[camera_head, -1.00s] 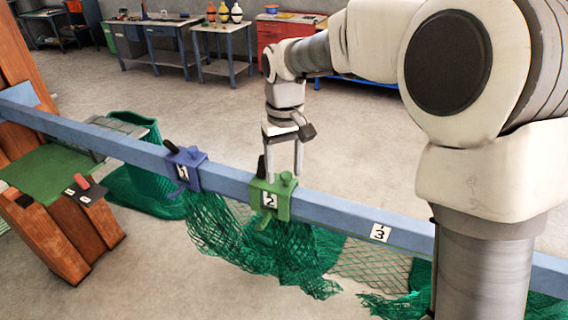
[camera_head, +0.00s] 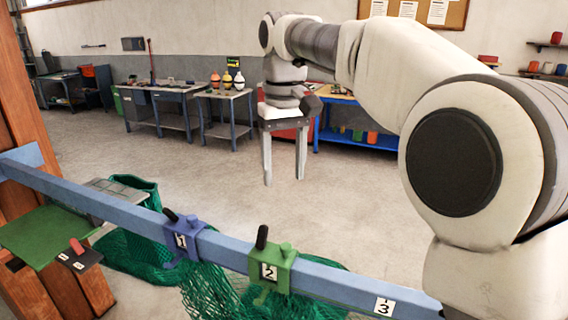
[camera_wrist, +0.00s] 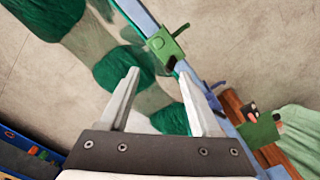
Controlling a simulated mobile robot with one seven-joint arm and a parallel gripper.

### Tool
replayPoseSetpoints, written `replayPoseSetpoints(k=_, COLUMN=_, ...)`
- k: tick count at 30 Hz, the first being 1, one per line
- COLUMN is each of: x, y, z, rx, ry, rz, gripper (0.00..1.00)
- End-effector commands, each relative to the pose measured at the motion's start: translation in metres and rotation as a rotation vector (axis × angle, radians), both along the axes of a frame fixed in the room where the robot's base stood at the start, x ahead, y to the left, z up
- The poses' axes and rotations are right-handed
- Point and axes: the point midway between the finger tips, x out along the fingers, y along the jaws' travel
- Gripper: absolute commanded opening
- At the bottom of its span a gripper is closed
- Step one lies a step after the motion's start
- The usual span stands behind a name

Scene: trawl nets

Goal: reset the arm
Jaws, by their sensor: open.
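My gripper (camera_head: 284,182) is open and empty. In the head view it hangs with its fingers pointing down, in the air above and beyond the blue rail (camera_head: 222,245). The green clamp marked 2 (camera_head: 270,270) and the blue-purple clamp marked 1 (camera_head: 183,240) sit on the rail, apart from the gripper. In the wrist view the two fingers (camera_wrist: 162,100) are spread wide with nothing between them but the view of floor and net. A green clamp (camera_wrist: 168,44) on the rail shows beyond them.
Green netting (camera_head: 205,292) hangs under the rail. A label 3 (camera_head: 384,307) marks a bare stretch of rail. A green board (camera_head: 45,235) and wooden posts (camera_head: 25,110) stand at the left. Workbenches (camera_head: 225,110) line the back wall, with open floor before them.

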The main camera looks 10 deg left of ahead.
Motion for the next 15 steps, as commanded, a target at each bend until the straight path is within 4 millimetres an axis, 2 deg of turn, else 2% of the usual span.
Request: replayPoseSetpoints(k=15, x=-0.0033, y=-0.0048, z=0.0057, rx=-0.001, ry=-0.01, rz=-0.008, gripper=0.64)
